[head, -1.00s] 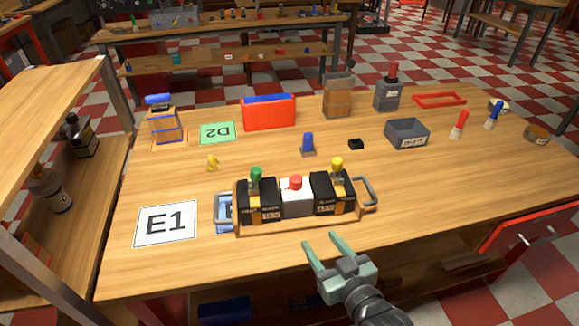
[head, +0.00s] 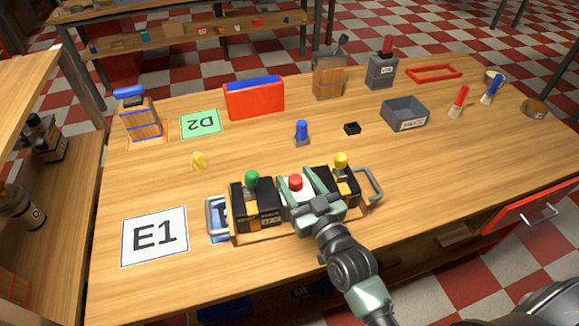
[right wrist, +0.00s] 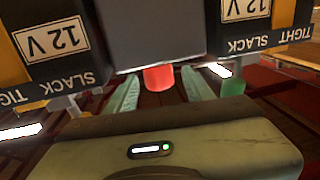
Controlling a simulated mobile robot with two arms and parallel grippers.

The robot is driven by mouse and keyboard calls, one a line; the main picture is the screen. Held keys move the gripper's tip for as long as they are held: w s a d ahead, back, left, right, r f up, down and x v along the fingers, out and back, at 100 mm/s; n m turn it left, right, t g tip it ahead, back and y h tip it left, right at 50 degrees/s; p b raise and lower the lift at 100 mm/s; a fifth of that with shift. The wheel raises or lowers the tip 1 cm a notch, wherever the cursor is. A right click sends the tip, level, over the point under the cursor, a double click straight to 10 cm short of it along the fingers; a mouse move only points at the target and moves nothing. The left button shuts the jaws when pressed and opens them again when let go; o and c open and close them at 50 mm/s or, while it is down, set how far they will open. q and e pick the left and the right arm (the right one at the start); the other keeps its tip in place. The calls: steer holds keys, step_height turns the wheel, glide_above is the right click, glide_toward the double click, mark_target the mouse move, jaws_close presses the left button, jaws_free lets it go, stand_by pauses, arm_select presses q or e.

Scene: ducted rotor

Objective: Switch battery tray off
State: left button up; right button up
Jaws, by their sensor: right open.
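The battery tray (head: 290,233) is a wooden tray with a metal handle at each end, near the front of the table. It holds two black batteries, one with a green knob (head: 252,178) and one with a yellow knob (head: 341,160). A white box with a red button (head: 295,182) sits between them. My right gripper (head: 299,177) is over this box, open, its fingers on either side of the red button. In the right wrist view the red button (right wrist: 158,78) shows between the open fingers; contact is unclear. My left gripper is not in view.
An E1 card (head: 155,237) lies left of the tray and a green D2 card (head: 201,124) behind it. A blue-topped switch (head: 302,133), a small black block (head: 352,128) and a grey bin (head: 404,114) stand behind the tray. Bare tabletop lies in front.

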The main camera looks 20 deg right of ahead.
steer(key=w, duration=0.2)
steer(key=shift+w+a, duration=0.25)
steer(key=shift+w, duration=0.5)
jaws_close()
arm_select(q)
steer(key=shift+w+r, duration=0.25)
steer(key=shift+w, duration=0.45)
arm_select(e)
steer(key=shift+a, duration=0.1)
